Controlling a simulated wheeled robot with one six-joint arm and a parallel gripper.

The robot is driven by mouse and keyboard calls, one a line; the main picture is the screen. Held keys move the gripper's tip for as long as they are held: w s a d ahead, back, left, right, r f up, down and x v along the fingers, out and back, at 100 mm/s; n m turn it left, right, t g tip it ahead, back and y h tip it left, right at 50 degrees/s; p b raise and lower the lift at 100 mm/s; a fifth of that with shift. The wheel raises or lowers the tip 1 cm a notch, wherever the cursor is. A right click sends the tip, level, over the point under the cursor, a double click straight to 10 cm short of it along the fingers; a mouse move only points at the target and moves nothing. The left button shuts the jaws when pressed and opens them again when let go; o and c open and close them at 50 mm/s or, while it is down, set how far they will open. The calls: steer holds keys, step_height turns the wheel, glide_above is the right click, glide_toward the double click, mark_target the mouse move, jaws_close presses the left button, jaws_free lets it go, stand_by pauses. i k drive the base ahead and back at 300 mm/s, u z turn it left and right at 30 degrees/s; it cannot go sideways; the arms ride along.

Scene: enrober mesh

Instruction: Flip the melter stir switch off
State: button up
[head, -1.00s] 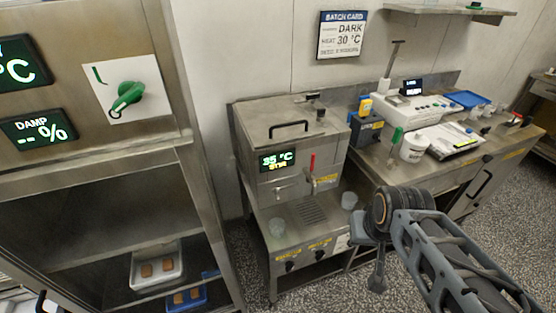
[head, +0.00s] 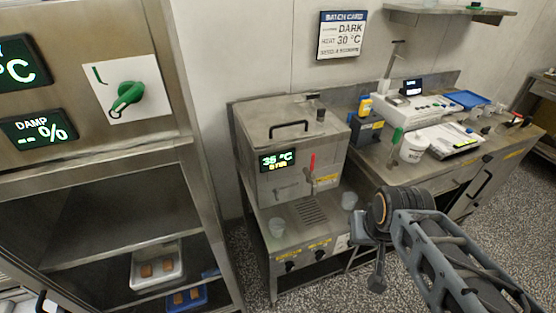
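The melter (head: 292,150) is a steel box on a steel stand in the middle of the head view. Its green display (head: 277,160) reads 35 °C with a yellow line below that looks like STIR. A red lever (head: 312,164) stands upright on its front, beside a yellow label (head: 327,180). Two dark knobs, a left one (head: 291,266) and a right one (head: 320,254), sit on the stand's front under yellow labels too small to read surely. My gripper (head: 372,262) is at the lower right, in front of the stand and apart from it. Its finger opening is not clear.
A cabinet (head: 165,155) with a green rotary handle (head: 127,96) and trays stands at the left. A bench (head: 425,172) with a white tub (head: 414,146) is at the right.

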mark_target(320, 254)
steer(key=u, duration=0.65)
steer(key=k, duration=1.05)
steer(key=z, duration=0.85)
